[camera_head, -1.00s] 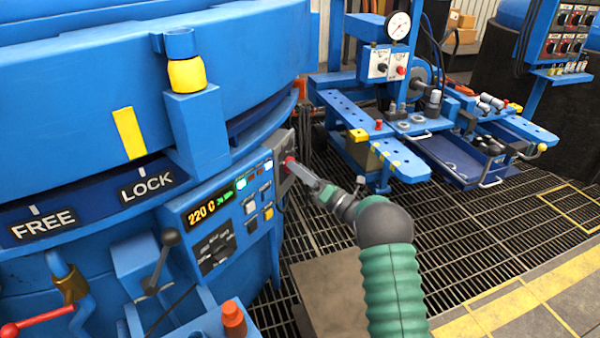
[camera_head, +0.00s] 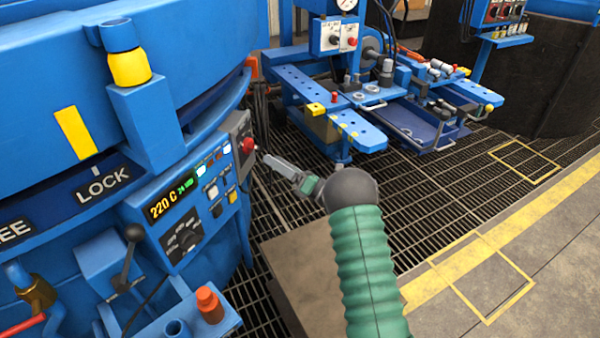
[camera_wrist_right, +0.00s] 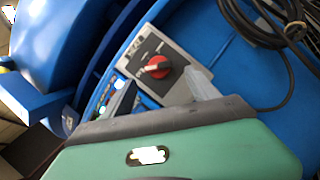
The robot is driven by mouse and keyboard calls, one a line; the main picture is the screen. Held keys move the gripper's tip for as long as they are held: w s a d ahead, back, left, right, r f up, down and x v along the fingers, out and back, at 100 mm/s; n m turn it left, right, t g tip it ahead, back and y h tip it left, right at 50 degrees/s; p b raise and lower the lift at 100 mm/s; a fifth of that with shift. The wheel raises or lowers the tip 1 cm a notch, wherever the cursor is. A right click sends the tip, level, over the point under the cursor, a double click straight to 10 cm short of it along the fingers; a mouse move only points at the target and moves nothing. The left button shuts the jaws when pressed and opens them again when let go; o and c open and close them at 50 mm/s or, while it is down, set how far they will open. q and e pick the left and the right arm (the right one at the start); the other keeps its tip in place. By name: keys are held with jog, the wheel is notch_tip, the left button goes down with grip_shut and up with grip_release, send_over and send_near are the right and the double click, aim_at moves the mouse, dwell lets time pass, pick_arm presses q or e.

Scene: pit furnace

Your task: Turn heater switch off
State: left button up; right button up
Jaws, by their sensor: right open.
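The heater switch is a red rotary knob (camera_head: 247,146) on a grey plate (camera_head: 240,128) at the right end of the furnace's control panel. The knob (camera_wrist_right: 155,67) and its plate (camera_wrist_right: 150,45) also show in the right wrist view, with small marks too blurred to read. My right gripper (camera_head: 268,159) is just right of the knob in the head view, apart from it and empty. In the right wrist view its two fingers (camera_wrist_right: 163,90) are spread open, with the knob beyond the gap between them. My left gripper is out of view.
A lit display (camera_head: 172,198) reads 220 C beside several buttons. A black-knobbed lever (camera_head: 131,245) and an orange-capped part (camera_head: 209,304) stand lower left. A blue workbench (camera_head: 350,128) is behind on the grating. Black cables (camera_wrist_right: 262,30) hang near the switch. Open grating lies right of my gripper.

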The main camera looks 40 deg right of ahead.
jog(key=p+v, duration=0.2)
jog(key=v, duration=0.8)
jog(key=shift+s+f, duration=0.2)
jog(key=shift+s, duration=0.05)
jog(key=w+a+r+m+g+h, duration=0.1)
jog(key=w+m+g+h, duration=0.1)
jog(key=w+m+h, duration=0.5)
jog(key=w+a+f+m+g+h, duration=0.15)
jog(key=a+m+g, duration=0.35)
jog(key=m, duration=0.6)
jog(key=s+a+f+m+g+y, duration=0.1)
jog(key=s+a+f+m+g, duration=0.2)
jog(key=s+a+m+g, duration=0.55)
jog(key=s+a+f+m+g+y, duration=0.1)
jog(key=s+a+f+m+g, duration=0.3)
jog(key=s+a, duration=1)
notch_tip(320, 180, up, 39)
jog(key=s+d+t+p, duration=0.1)
jog(key=s+t+p, duration=0.1)
jog(key=p, duration=3.6)
jog(key=shift+s+d+r+m+p, duration=0.15)
jog(key=shift+s+d+m+p, duration=0.2)
jog(key=shift+s+m, duration=0.1)
